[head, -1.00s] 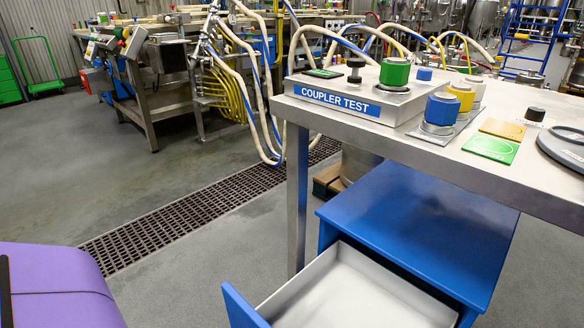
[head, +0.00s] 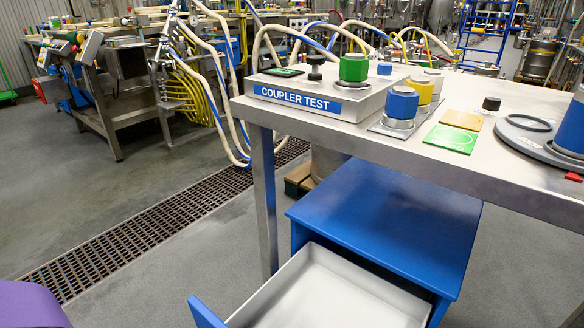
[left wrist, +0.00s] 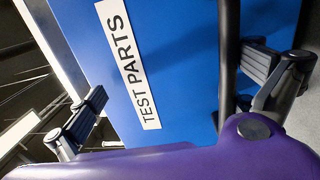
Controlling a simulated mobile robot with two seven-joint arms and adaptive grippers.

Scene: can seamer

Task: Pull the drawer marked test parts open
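The blue drawer stands pulled out of its blue cabinet (head: 385,215) under the steel table. In the head view its pale, empty inside (head: 325,295) and a corner of its blue front (head: 205,314) show. In the left wrist view the drawer front (left wrist: 185,50) carries a white "TEST PARTS" label (left wrist: 128,65). My left gripper (left wrist: 175,90) is open, its fingers wide apart in front of the drawer front. A dark bar (left wrist: 228,60), perhaps the handle, runs beside the right finger; I cannot tell whether they touch. My right gripper is not in view.
The steel table (head: 500,165) above the cabinet bears the coupler test box (head: 325,95), coloured couplers and a grey round plate (head: 540,140). Its leg (head: 265,200) stands left of the cabinet. A floor grate (head: 130,230) and open floor lie to the left.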

